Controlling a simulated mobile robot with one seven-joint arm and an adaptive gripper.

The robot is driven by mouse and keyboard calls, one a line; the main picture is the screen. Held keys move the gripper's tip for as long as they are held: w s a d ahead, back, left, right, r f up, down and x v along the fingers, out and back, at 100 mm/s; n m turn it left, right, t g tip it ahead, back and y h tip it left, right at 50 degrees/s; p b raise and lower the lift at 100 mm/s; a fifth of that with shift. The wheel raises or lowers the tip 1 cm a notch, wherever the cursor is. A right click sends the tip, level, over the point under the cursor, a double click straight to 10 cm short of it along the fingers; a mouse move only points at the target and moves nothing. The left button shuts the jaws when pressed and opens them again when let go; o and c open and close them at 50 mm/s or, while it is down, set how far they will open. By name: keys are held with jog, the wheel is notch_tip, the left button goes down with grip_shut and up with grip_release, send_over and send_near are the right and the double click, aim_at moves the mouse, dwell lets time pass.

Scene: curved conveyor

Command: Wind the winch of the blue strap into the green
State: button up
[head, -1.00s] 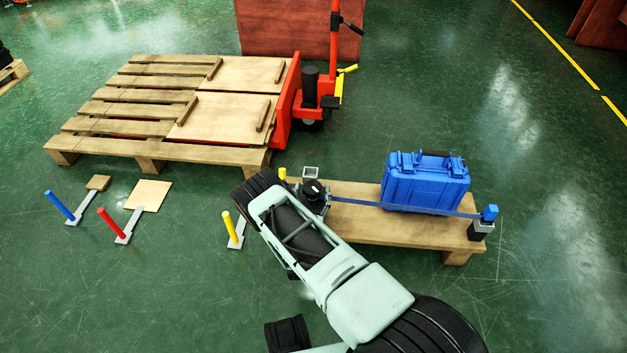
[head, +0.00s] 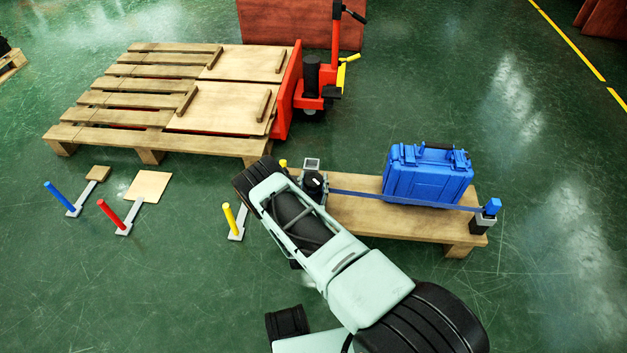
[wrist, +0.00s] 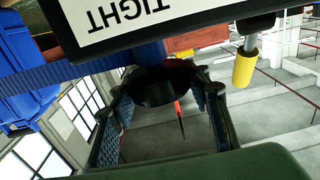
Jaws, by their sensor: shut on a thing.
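The blue strap (head: 360,197) runs taut along the front of the blue case (head: 428,176), from the winch (head: 312,172) to a blue-topped post (head: 490,209). In the head view my arm covers part of the winch and I cannot make out my fingers. In the wrist view my gripper (wrist: 162,120) has its two fingers on either side of a dark round part (wrist: 160,86) at the winch, shut on it. An upside-down "TIGHT" label (wrist: 125,15) is above, beside the strap (wrist: 85,68). A yellow knob (wrist: 245,68) is to the right. No green mark shows clearly.
The case stands on a low wooden platform (head: 370,219). Blue (head: 58,198), red (head: 111,213) and yellow (head: 229,217) handles stand on the floor to the left. A slatted pallet (head: 110,130) and a red pallet truck (head: 310,95) are behind. The right floor is clear.

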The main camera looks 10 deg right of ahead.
aim_at(313, 179)
jog(key=shift+n+t+y, duration=0.3)
jog(key=shift+n+y, duration=0.4)
jog(key=shift+y, duration=0.3)
jog(key=o, duration=1.2)
jog(key=shift+c, duration=0.2)
notch_tip(313, 179, up, 10)
jog(key=shift+w, duration=0.1)
